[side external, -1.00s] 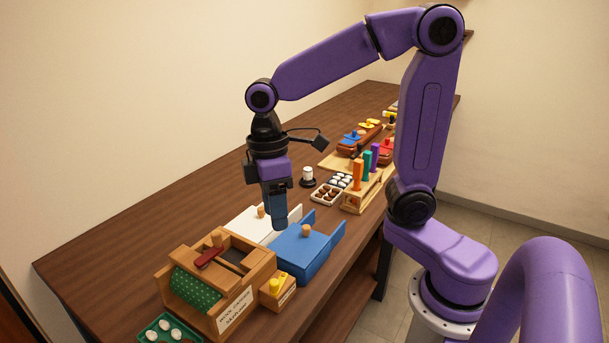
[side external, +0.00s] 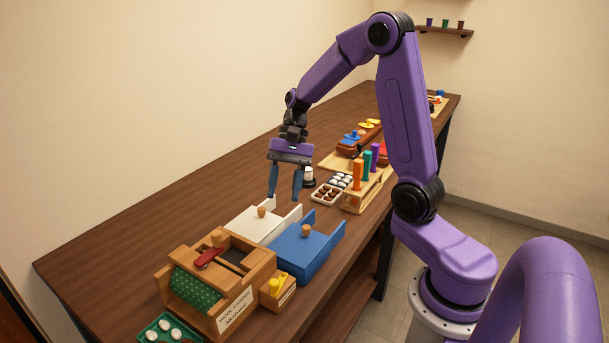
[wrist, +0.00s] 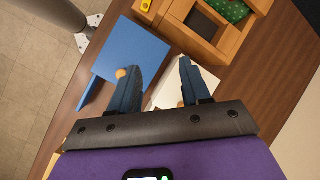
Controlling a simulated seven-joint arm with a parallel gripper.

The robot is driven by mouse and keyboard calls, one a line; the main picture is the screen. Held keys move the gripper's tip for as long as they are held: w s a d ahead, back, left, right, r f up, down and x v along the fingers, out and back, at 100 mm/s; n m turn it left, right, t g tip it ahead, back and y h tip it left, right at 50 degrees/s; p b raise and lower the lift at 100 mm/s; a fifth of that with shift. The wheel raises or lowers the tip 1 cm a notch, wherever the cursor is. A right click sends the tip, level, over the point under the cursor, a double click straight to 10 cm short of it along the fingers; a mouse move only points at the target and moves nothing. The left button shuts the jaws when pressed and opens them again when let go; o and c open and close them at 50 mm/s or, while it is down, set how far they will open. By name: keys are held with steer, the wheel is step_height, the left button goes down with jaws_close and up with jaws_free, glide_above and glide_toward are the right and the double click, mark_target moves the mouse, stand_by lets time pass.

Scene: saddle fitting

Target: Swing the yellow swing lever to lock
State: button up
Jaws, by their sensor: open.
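A yellow piece (side external: 370,123) sits on a brown wooden block toward the far end of the table in the side view; it is too small to tell whether it is the yellow swing lever. A blue piece (side external: 352,136) sits near it. My gripper (side external: 284,195) is open and empty, pointing down above the table behind the white drawer-like box. In the wrist view its two fingers (wrist: 160,68) are apart with nothing held between them. The yellow piece on the far block is not seen in the wrist view.
A white box (side external: 249,228) and a blue box (side external: 299,252), each with a wooden knob, stand below. A wooden wool-carding box (side external: 252,290) is nearer. Upright coloured pegs (side external: 367,165) and a tray (side external: 326,195) stand right. The table's left side is clear.

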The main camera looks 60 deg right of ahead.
steer(key=w+d+f+m+t+y, duration=0.1)
steer(key=d+f+m+t+y, duration=0.1)
steer(key=d+m, duration=0.9)
steer(key=shift+w+f+t, duration=0.35)
steer(key=shift+t, duration=0.55)
steer(key=shift+d, duration=0.1)
